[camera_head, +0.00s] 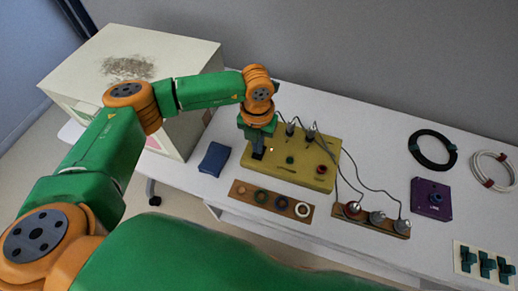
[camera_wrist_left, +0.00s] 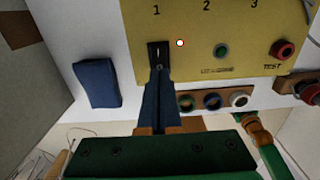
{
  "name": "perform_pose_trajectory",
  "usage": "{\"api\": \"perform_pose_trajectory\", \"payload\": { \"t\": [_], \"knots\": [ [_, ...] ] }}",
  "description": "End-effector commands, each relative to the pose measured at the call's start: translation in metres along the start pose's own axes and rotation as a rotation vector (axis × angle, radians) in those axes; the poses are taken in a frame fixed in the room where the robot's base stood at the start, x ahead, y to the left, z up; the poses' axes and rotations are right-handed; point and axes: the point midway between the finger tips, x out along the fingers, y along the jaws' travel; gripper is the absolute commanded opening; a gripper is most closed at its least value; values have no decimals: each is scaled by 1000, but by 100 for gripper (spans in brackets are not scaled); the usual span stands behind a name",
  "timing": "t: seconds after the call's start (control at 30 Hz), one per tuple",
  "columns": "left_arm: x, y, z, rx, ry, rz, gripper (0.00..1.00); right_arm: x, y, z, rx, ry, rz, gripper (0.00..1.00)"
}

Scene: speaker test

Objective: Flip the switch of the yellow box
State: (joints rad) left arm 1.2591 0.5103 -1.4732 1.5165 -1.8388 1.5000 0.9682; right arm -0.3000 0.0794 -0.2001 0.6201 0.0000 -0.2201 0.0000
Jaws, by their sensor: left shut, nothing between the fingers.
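The yellow box (camera_head: 312,150) stands on the white table; it also fills the top of the left wrist view (camera_wrist_left: 235,20). Its switch, on a dark plate (camera_wrist_left: 158,50) under the number 1, shows in the left wrist view. My left gripper (camera_head: 257,153) is shut and empty, pointing down at the left end of the box. In the wrist view its fingertips (camera_wrist_left: 160,72) are at the lower part of the switch plate and partly cover it; I cannot tell whether they touch. A small light (camera_wrist_left: 180,43) beside the switch is lit. My right gripper is not in view.
A blue block (camera_head: 214,158) lies left of the box. A brown strip with coloured rings (camera_head: 270,200) lies in front, and a strip with cable plugs (camera_head: 372,218) to its right. A purple box (camera_head: 430,200) and coiled cables (camera_head: 432,148) are farther right. A large carton (camera_head: 190,60) is behind my left arm.

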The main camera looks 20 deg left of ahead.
Motion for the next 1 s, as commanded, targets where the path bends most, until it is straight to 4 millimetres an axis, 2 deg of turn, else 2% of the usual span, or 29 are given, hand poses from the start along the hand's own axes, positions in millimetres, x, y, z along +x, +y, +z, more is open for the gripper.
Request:
{"api": "perform_pose_trajectory", "payload": {
  "t": [1.0],
  "knots": [
    [6, 0, 0, 0, 0, 0, 0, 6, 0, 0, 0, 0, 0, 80]
  ]
}}
